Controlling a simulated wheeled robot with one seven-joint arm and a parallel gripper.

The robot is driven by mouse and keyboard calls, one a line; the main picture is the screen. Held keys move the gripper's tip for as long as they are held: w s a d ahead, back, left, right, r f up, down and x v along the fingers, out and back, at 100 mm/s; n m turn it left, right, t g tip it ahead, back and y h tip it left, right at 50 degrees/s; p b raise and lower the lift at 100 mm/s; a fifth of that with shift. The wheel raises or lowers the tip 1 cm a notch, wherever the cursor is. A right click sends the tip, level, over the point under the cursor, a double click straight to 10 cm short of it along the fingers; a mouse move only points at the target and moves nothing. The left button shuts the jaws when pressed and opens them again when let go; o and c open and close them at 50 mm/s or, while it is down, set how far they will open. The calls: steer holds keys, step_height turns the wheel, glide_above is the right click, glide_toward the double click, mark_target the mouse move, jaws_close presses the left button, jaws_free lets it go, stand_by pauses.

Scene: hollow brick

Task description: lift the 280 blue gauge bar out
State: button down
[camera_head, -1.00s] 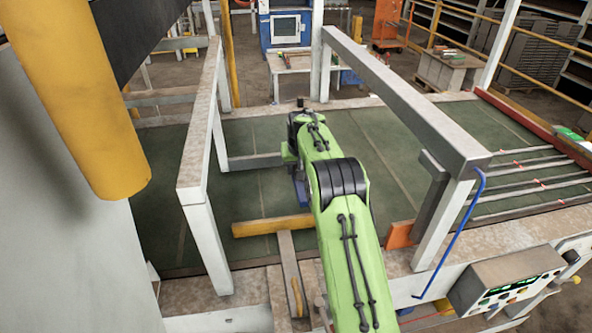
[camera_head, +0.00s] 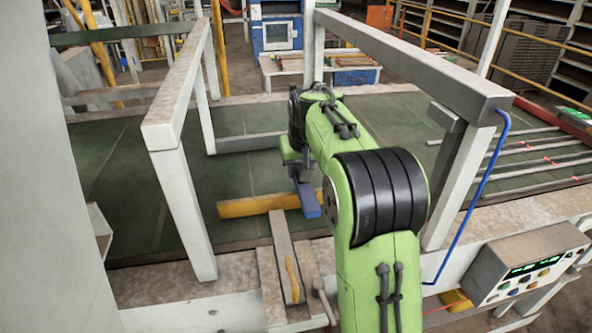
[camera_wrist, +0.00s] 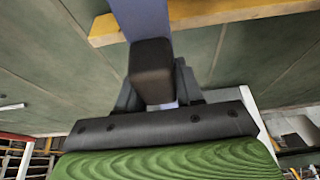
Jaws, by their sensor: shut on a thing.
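The blue gauge bar (camera_head: 308,197) shows below and beside the end of my green arm, its near end sloping down toward the front. It also shows in the wrist view (camera_wrist: 141,18), running from the jaws to the top edge. My gripper (camera_head: 299,175) is shut on the bar; its dark jaw (camera_wrist: 153,72) covers the held part. The bar's near end lies close to a yellow beam (camera_head: 250,207); I cannot tell whether they touch. The far part of the bar is hidden by my arm and gripper.
White frame posts stand left (camera_head: 183,205) and right (camera_head: 455,190) of my arm, with rails above. A green-topped bed (camera_head: 110,165) lies beneath. A control box (camera_head: 528,262) with a blue hose (camera_head: 483,190) is at the right.

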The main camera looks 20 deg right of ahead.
steer(key=s+a+b, duration=0.3)
steer(key=s, duration=1.4)
steer(key=s+a+b, duration=0.3)
steer(key=s+a, duration=0.1)
steer(key=s, duration=1.3)
steer(key=s+a+b, duration=0.3)
steer(key=s, duration=1.4)
steer(key=shift+a, duration=0.15)
